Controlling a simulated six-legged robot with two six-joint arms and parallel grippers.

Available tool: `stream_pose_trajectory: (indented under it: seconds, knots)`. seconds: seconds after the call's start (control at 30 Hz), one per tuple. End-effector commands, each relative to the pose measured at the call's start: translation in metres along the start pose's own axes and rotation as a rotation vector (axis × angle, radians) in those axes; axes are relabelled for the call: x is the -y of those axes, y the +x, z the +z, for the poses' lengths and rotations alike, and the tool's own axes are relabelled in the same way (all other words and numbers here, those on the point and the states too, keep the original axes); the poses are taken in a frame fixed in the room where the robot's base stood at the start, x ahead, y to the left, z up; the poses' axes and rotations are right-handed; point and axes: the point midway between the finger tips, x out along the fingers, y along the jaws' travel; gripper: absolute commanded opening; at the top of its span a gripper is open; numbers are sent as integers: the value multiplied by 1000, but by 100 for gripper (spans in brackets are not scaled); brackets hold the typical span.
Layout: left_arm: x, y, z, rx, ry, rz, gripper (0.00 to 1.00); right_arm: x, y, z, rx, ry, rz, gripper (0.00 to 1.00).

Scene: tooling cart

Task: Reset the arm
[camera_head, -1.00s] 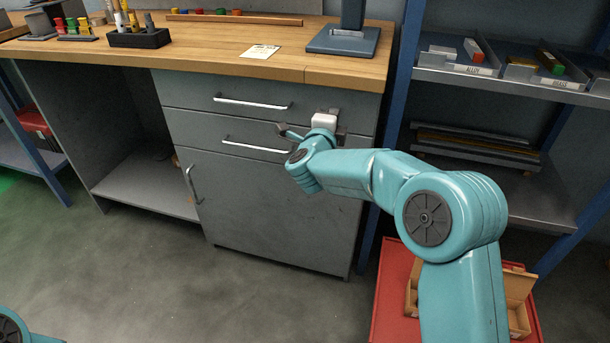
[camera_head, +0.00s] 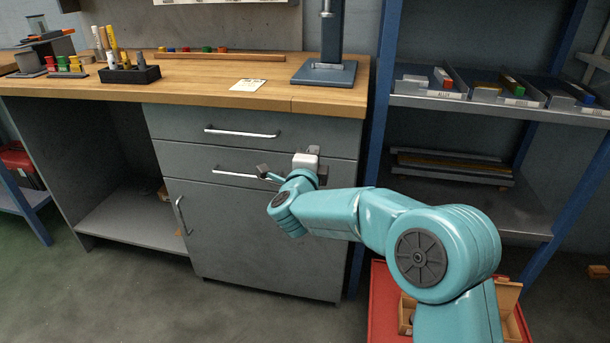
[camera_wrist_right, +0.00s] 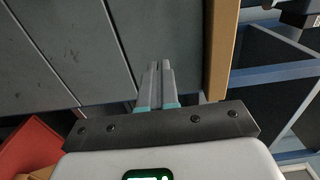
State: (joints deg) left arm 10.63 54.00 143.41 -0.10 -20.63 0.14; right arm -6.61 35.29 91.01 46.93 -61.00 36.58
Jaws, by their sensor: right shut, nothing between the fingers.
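My right arm reaches in from the lower right of the head view, in front of the grey drawer cabinet (camera_head: 255,235). Its right gripper (camera_head: 304,163) shows there as a white housing with dark parts, by the drawer fronts; the fingertips are hard to make out. In the right wrist view my right gripper (camera_wrist_right: 160,68) has its two grey fingers side by side, shut and empty. Grey cabinet panels (camera_wrist_right: 65,45) lie beyond them. I cannot tell the exact gap to the cabinet. My left gripper is out of view.
The wooden worktop (camera_head: 215,92) holds a black pen holder (camera_head: 130,74), a paper card (camera_head: 248,85) and a blue stand (camera_head: 325,73). A blue-framed shelf (camera_head: 520,108) with labelled bins is at right. A red cart (camera_head: 378,300) with a wooden box is below my arm. Left floor is clear.

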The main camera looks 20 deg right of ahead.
Motion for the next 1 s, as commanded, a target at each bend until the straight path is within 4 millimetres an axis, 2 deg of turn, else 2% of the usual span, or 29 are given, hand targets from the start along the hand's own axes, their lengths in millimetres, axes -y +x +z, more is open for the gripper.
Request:
stream_pose_trajectory:
  seconds: [0.2, 0.4, 0.6, 0.67, 0.73, 0.77, 0.87, 0.93, 1.0]
  knots:
    - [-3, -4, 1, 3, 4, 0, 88, 1, -39, 0, 2, -1, 1, 0]
    - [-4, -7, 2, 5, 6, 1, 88, 0, -68, 0, 0, -1, 0, 0]
    - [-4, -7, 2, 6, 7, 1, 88, 0, -78, -1, -2, 1, 0, 0]
    - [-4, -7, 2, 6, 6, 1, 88, -1, -77, -3, -7, 0, 1, 0]
    - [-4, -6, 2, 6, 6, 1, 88, -11, -70, -11, -27, -12, 14, 0]
    - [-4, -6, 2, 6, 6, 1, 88, -21, -66, -16, -38, -25, 27, 0]
    - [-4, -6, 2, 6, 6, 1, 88, -78, -58, -35, -66, -109, 106, 0]
    - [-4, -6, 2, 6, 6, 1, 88, -135, -61, -44, -20, -213, 189, 0]
    - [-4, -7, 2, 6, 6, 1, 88, -194, -74, -48, 71, -331, 293, 0]
